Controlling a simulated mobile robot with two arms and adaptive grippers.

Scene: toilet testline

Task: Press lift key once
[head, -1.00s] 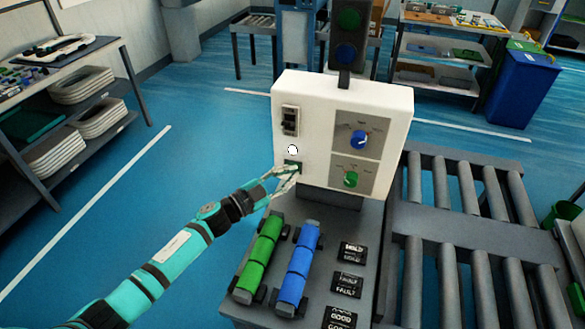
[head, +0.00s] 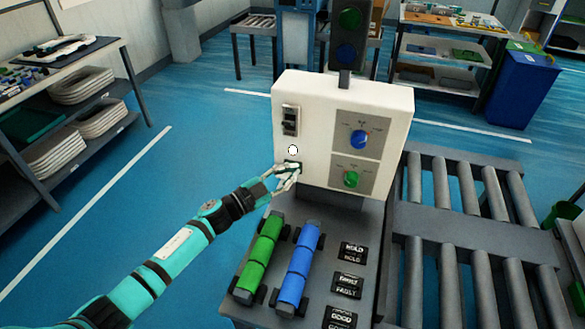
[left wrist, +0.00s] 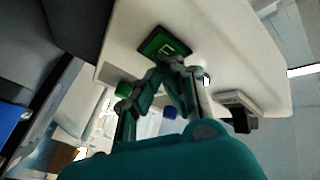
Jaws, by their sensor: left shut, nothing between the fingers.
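A white control box (head: 312,100) stands on the grey bench, with a green key (head: 293,165) low on the left of its face. In the left wrist view the green key (left wrist: 164,46) carries a pale square mark and lies just beyond my fingertips. My left gripper (head: 290,172) is shut and empty, its tips at the lower edge of the key; I cannot tell whether they touch it. In the left wrist view my left gripper (left wrist: 175,63) points at the key and overlaps its lower edge. My right gripper is not in view.
A black switch (head: 290,120) and a white round button (head: 292,150) sit above the key. A blue knob (head: 358,139) and green knob (head: 351,179) are to the right. Green (head: 260,255) and blue (head: 298,270) rollers lie below, beside black labelled blocks (head: 348,284).

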